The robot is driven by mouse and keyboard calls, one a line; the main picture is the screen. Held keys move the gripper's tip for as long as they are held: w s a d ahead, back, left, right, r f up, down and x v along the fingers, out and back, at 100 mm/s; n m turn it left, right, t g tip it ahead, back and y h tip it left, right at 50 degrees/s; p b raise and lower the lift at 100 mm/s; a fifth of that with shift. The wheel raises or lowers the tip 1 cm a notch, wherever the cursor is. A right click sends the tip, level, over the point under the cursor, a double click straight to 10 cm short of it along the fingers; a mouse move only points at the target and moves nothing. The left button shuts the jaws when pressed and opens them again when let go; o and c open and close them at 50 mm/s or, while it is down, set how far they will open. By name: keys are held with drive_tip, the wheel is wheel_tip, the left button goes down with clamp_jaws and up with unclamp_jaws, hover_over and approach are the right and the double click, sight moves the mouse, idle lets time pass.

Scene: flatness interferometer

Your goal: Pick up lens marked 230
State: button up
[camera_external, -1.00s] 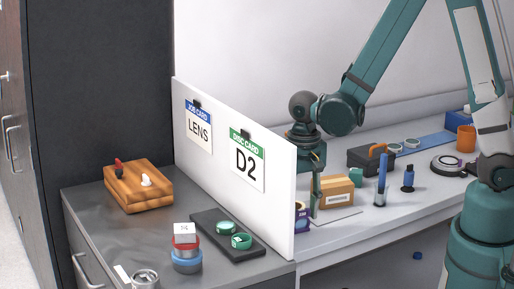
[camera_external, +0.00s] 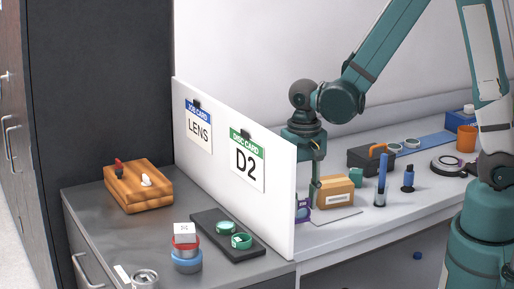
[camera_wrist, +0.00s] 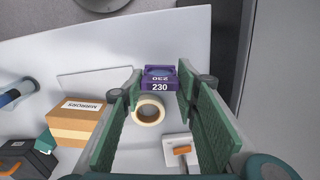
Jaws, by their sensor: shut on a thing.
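The lens marked 230 (camera_wrist: 162,80) is in a purple mount with white digits, and in the wrist view it sits between the tips of my gripper (camera_wrist: 161,84). My gripper is shut on it, with a green finger on each side. In the external view the purple mount (camera_external: 303,209) shows just right of the white partition's end, below my gripper (camera_external: 312,196). It appears held a little above the bench. The partition's end and my fingers partly hide it there.
A cardboard box labelled MIRRORS (camera_wrist: 75,120), a cream ring (camera_wrist: 148,110) and a white square piece with an orange bar (camera_wrist: 180,148) are nearby. The white partition (camera_external: 225,175) carries cards reading LENS and D2. Left of it, a black tray (camera_external: 243,252) holds green rings.

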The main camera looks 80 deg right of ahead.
drive_tip(key=shift+r+p, duration=0.35)
drive_tip(key=shift+r, duration=3.05)
drive_tip(key=shift+d, duration=0.1)
